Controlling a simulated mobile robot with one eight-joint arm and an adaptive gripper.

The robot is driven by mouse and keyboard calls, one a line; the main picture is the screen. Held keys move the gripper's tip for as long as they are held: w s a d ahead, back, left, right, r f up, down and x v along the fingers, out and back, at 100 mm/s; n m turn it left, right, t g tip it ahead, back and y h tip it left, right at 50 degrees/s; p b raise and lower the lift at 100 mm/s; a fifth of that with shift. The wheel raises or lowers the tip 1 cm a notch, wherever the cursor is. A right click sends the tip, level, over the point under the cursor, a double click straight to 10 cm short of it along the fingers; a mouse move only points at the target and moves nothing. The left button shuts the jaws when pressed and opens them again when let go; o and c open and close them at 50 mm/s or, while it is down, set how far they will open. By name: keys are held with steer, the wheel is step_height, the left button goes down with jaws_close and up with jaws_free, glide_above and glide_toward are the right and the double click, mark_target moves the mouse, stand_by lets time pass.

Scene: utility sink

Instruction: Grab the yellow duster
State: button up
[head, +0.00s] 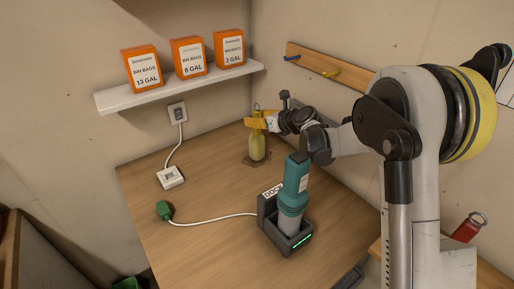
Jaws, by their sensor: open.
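A yellow duster (257,122) appears as a yellow-orange piece at the top of a yellowish bottle (257,148). The bottle stands upright on a small dark base at the back of the wooden worktop. My gripper (270,122) reaches in from the right at the height of the bottle's top. It is open, with its tip close beside the yellow piece and overlapping it in the picture. The fingertips are small here, and I cannot tell whether they touch the duster or stand around it.
A teal device (293,190) stands in a dark dock (287,235) below my arm. A white cable joins the dock to a green plug (164,210). A white shelf (180,88) holds three orange boxes. A wooden peg rail (330,67) is on the right wall. The worktop's left middle is mostly clear.

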jaws_close()
steer(key=shift+r, duration=0.1)
